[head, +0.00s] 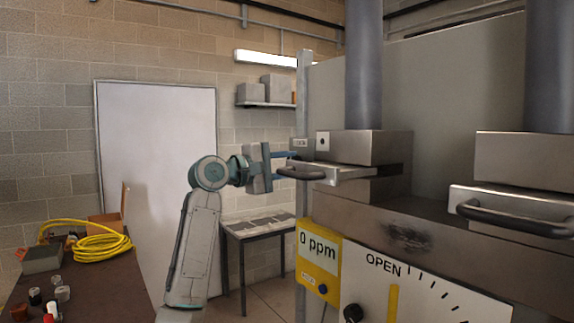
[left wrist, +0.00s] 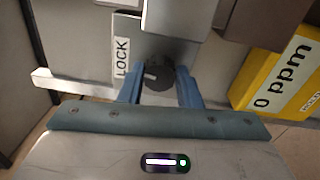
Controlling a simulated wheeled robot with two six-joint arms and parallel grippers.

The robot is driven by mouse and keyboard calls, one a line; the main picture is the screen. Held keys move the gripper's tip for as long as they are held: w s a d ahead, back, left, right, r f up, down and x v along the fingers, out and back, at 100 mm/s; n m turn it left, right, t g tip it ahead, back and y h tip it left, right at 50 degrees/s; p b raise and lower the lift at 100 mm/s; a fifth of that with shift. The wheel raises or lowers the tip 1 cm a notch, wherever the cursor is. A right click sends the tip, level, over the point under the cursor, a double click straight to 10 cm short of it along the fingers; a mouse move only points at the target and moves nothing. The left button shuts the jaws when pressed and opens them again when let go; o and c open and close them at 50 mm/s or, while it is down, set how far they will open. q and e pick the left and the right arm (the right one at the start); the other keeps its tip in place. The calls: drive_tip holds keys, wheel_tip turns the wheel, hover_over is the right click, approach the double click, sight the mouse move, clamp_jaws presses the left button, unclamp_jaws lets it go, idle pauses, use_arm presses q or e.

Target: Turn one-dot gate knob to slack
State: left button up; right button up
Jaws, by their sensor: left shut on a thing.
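My left gripper (head: 287,156) reaches in from the left, at the left side of the one-dot gate (head: 340,177). In the left wrist view its two blue fingers (left wrist: 160,84) are shut on a dark round knob (left wrist: 158,72), one finger on each side. A small light mark shows on the knob. A plate beside it carries a LOCK label (left wrist: 121,57), which also shows in the head view (head: 300,143). A tag with one dot (head: 323,141) is above the gate. The knob is hidden in the head view, and no slack label is readable.
The gate's curved handle (head: 301,173) juts out close to my gripper. A second gate with a handle (head: 510,213) is at the right. A yellow 0 ppm meter (head: 318,268) and an OPEN dial (head: 425,290) are below. A bench with a yellow hose (head: 100,245) stands at the left.

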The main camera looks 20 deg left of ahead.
use_arm(q)
drive_tip(key=shift+f, duration=0.1)
idle(0.3)
drive_tip(key=o, duration=1)
drive_tip(key=shift+a, duration=0.1)
drive_tip(key=shift+c, duration=0.2)
drive_tip(key=shift+a, duration=0.1)
drive_tip(key=b+v, duration=0.6)
drive_tip(key=v, duration=0.5)
